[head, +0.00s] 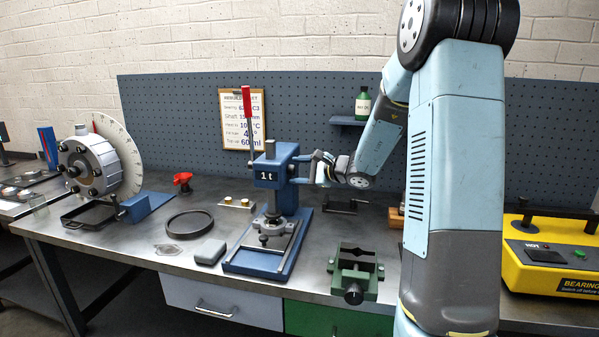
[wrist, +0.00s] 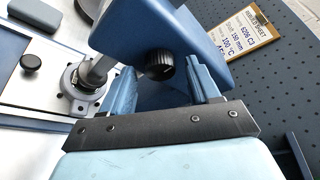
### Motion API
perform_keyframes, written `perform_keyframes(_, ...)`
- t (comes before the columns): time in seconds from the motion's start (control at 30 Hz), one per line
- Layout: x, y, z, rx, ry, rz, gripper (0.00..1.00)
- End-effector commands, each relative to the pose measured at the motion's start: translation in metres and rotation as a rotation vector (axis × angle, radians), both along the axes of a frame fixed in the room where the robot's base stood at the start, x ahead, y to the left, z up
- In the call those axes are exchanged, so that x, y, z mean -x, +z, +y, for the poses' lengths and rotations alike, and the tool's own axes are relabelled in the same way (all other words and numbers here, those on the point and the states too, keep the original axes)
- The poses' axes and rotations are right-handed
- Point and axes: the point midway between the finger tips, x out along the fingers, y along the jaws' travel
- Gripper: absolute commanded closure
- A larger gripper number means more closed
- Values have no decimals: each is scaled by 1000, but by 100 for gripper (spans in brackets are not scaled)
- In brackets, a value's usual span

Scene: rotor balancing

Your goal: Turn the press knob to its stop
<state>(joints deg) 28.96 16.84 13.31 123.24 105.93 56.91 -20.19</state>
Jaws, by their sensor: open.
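The blue arbor press (head: 270,180), marked 1 t, stands on the bench with a red-handled lever upright. Its black ribbed knob (wrist: 160,66) is on the side of the blue press head in the wrist view. My gripper (wrist: 161,75) is open, with one blue finger on each side of the knob in the picture. I cannot tell whether the fingers touch it. In the head view my gripper (head: 312,167) is at the right side of the press head, and the knob is hidden there.
A bearing housing (head: 274,226) sits under the press ram. A green vise (head: 355,270) stands at front right, and a yellow bearing heater (head: 550,255) is far right. A black ring (head: 189,224) and grey block (head: 210,252) lie left of the press. A clipboard (head: 242,118) hangs behind.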

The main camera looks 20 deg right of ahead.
Motion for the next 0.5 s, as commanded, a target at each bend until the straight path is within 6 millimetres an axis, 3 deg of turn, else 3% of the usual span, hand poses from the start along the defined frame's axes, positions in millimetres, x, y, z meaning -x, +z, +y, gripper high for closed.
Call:
perform_keyframes(0.1,0,0,0,0,0,0,41)
perform_keyframes(0.5,0,0,0,-1,0,1,79)
